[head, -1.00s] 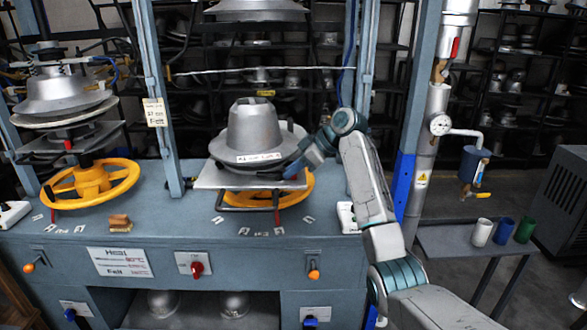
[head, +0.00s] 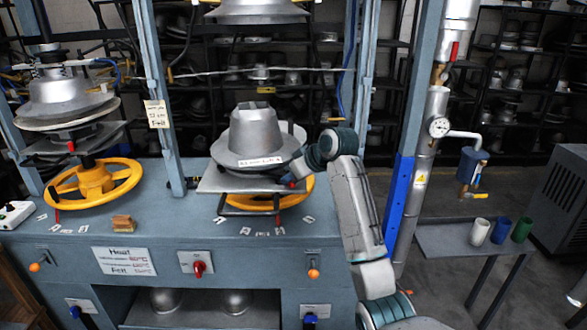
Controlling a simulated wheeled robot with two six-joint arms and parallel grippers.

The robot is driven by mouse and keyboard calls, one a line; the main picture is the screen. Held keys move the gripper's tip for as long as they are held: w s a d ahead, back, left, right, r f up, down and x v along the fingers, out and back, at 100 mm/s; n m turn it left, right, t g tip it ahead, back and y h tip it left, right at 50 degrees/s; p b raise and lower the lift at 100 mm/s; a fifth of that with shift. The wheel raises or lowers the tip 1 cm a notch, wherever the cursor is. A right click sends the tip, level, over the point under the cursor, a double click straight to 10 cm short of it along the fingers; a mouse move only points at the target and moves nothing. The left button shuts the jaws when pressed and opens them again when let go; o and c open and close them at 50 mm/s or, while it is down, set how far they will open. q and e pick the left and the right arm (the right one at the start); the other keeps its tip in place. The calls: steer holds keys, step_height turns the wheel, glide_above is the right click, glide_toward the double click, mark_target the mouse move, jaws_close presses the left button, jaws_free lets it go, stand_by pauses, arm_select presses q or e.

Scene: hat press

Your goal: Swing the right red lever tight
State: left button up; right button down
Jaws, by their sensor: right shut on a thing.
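The right red lever (head: 292,184) shows only as a small red bit at the right edge of the grey plate (head: 215,185), below the silver hat mould (head: 255,135). My right gripper (head: 283,174) comes in from the right and is at this lever, shut on it. The fingers are dark and small, and they hide most of the lever. How tight the lever sits cannot be told. My left gripper is not in view.
A yellow handwheel (head: 250,201) lies under the plate, with a red handle (head: 278,221) below it. A second press with a yellow wheel (head: 120,180) stands left. A blue-grey post (head: 365,60) rises behind my right arm. A side table (head: 450,238) holds cups.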

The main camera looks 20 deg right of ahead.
steer(key=m+h+p, duration=0.1)
steer(key=m+p, duration=0.1)
steer(key=a+m+t+h+p, duration=0.1)
steer(key=shift+s+a+r+m+h, duration=0.1)
steer(key=shift+s+r+m+h, duration=0.2)
steer(key=shift+s, duration=0.1)
steer(key=shift+s+a+f+m+h+p, duration=0.1)
steer(key=shift+a+m+h+p, duration=0.15)
steer(key=shift+m+h+p, duration=0.5)
steer(key=shift+s+a+f+m+h+p, duration=0.1)
steer(key=shift+a+m+h+p, duration=0.1)
steer(key=shift+m+h+p, duration=0.5)
steer(key=shift+m, duration=0.25)
steer(key=c, duration=1.3)
jaws_free()
steer(key=b+v, duration=0.4)
steer(key=v, duration=0.6)
steer(key=shift+s+r, duration=0.2)
steer(key=shift+s, duration=0.1)
